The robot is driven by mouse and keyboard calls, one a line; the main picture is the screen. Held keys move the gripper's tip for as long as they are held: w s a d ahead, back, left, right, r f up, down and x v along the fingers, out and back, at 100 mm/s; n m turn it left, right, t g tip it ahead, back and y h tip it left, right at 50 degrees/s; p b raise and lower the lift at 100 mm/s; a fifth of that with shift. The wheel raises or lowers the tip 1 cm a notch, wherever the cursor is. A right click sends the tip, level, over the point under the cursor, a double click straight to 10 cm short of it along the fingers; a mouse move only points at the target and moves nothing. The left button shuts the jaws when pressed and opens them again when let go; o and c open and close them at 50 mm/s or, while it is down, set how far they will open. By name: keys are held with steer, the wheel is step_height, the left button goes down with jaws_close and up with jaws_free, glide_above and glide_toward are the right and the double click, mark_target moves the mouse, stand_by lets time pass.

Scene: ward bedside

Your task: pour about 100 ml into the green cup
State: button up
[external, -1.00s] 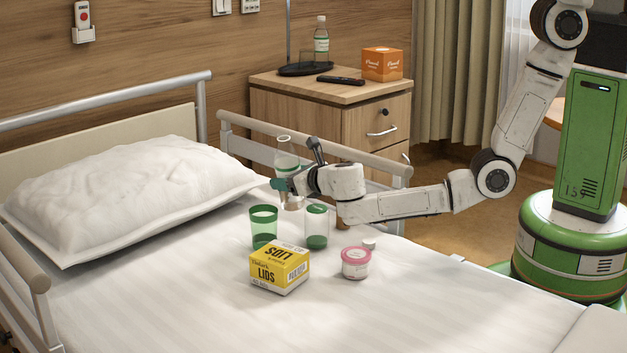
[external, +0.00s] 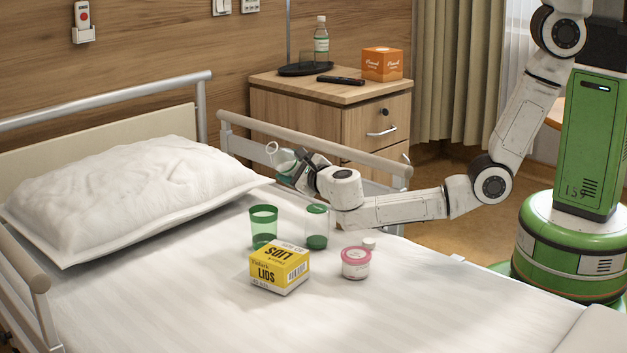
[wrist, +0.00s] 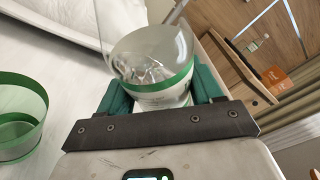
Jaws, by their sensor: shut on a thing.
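The green cup (external: 263,228) is translucent and stands upright on the bed, left of centre; part of it shows at the left edge of the wrist view (wrist: 22,108). My gripper (external: 284,170) is shut on a clear vessel (external: 281,156) with a green band. It holds the vessel tilted in the air, above and behind the green cup in the external view, mouth towards the upper left. The vessel also shows between the green fingers in the wrist view (wrist: 160,66). I cannot tell its liquid level, and no stream shows.
A clear jar with green top and base (external: 317,228) stands just right of the cup. A yellow lids box (external: 279,268) is in front, with a pink-lidded tub (external: 356,263) and a small white cap (external: 369,244) to the right. A bed rail (external: 330,150) runs behind.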

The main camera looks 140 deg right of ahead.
steer(key=shift+s+d+r+n+h, duration=0.1)
steer(key=shift+s+r+n+h, duration=0.2)
steer(key=shift+s+n, duration=0.2)
steer(key=shift+s+f+n+g+b, duration=0.15)
steer(key=shift+s+n+g+b, duration=0.15)
steer(key=shift+n+b, duration=0.4)
steer(key=shift+s+d+n+h+b, duration=0.1)
steer(key=shift+s+n+h+b, duration=0.15)
steer(key=shift+n+h+b, duration=0.45)
steer(key=shift+w+r+n+p, duration=0.15)
steer(key=shift+r+n+p, duration=0.35)
steer(key=shift+n, duration=0.1)
steer(key=shift+w+n, duration=0.1)
steer(key=shift+n, duration=0.2)
steer(key=shift+w+n, duration=0.1)
steer(key=shift+n, duration=0.2)
steer(key=shift+r+n+h+p, duration=0.2)
steer(key=shift+n+h+p, duration=0.25)
steer(key=shift+n, duration=0.25)
steer(key=shift+s+t, duration=0.25)
steer(key=shift+t, duration=0.15)
